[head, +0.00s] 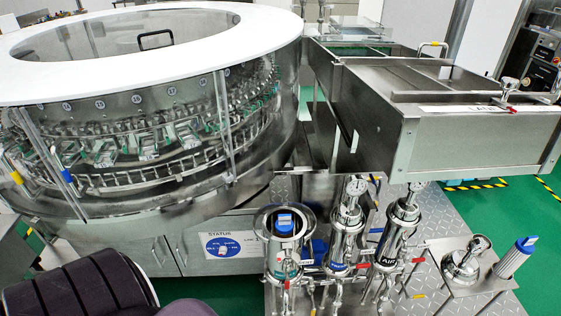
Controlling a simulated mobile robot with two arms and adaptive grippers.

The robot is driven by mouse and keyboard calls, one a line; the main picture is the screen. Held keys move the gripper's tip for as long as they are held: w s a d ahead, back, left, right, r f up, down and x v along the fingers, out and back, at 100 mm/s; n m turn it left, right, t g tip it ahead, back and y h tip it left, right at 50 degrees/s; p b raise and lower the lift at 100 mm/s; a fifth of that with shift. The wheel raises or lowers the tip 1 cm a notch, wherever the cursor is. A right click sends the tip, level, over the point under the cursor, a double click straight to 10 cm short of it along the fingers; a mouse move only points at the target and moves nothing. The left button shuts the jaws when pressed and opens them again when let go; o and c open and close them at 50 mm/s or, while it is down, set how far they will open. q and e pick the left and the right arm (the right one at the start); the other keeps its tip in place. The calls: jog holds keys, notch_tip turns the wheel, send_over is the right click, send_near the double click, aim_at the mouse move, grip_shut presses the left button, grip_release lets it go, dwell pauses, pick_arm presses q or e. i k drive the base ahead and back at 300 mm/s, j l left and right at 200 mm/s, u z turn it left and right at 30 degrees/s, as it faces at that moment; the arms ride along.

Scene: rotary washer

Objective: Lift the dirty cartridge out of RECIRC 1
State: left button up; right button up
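An open steel filter housing (284,262) stands at the left of a row of three at the front of the machine. A cartridge with a blue top (285,221) sits upright inside its round opening. The label on this housing is too small to read. The middle housing (344,230) and the right housing (397,235), marked AIR, are closed with gauges on top. Another cartridge with a blue top (514,258) stands tilted in the picture on a small steel stand at the right.
A steel lid (462,264) with a gauge-like top rests on the stand (480,280). Thin pipes and valves with coloured handles crowd around the housings. The large round washer (150,130) fills the left, and a steel trough (470,140) juts out above right.

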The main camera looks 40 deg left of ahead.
aim_at(284, 224)
jog(key=j, duration=0.7)
jog(key=i+j, duration=0.15)
jog(key=j, duration=1.3)
jog(key=i, duration=0.05)
